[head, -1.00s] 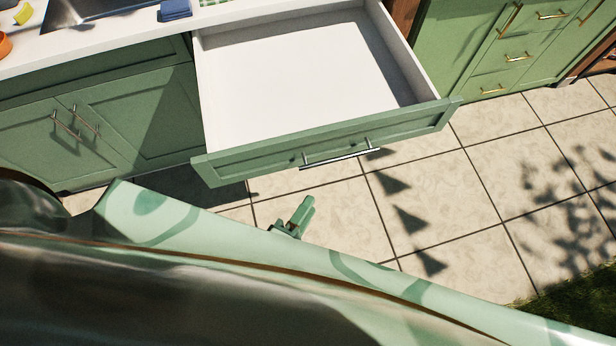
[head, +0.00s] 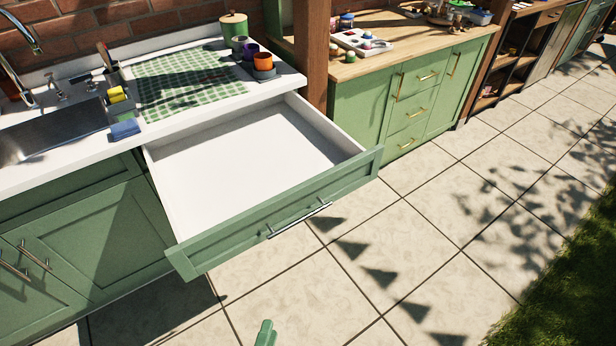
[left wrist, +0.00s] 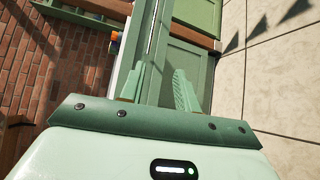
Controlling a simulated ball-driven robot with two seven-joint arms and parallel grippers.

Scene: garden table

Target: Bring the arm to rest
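My left gripper (head: 266,334) shows only as a green fingertip at the bottom edge of the head view, in front of the open drawer and apart from it. In the left wrist view my left gripper (left wrist: 160,72) has its two green fingers spread with a gap between them. Nothing is held there. Behind the fingers is a green cabinet front (left wrist: 187,70). The rest of the left arm is hidden from the head view. My right gripper is in neither view.
A wide empty drawer (head: 245,155) stands pulled out from the green cabinet, its front (head: 240,235) jutting over the tiled floor (head: 400,235). The white counter above holds a checked cloth (head: 185,85), a sink (head: 45,135) and cups (head: 263,62). The tiles to the right are clear.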

